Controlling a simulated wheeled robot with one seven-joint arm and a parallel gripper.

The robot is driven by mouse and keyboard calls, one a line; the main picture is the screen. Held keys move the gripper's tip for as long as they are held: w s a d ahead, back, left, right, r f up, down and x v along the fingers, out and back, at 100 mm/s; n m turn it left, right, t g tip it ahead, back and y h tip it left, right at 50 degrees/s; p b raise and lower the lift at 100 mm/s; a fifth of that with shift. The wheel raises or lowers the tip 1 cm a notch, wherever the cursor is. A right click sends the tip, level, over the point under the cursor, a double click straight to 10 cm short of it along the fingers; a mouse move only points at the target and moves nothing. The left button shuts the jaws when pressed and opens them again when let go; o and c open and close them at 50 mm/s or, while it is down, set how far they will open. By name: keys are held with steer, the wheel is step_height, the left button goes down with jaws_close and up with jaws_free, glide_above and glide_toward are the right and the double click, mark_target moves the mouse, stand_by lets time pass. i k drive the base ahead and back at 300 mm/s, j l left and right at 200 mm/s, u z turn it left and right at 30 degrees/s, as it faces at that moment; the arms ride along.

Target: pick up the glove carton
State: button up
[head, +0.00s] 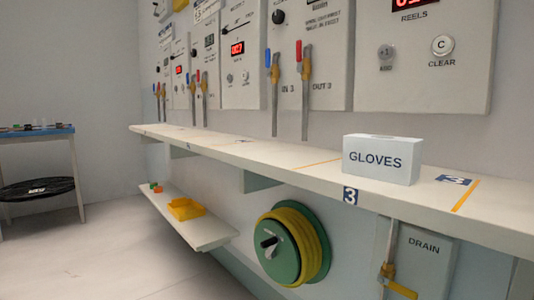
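The glove carton (376,161) is a pale box marked "GLOVES" with a slot in its top. It stands upright on the long white shelf (290,158), above the blue "3" label on the shelf's front edge. Clear shelf lies to its left and right. My gripper is not in view.
A green reel with yellow hose (292,246) hangs below the shelf. A lower ledge (205,230) holds a yellow tray (186,208). Valves with red and blue handles and panels line the wall. A blue-topped table (38,132) stands at the left. The floor is open at the lower left.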

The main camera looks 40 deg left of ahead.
mark_target(393, 160)
steer(key=j+u, duration=0.15)
steer(key=u, duration=0.6)
steer(key=i+z, duration=0.2)
steer(key=k+l, duration=0.05)
steer(key=k, duration=0.05)
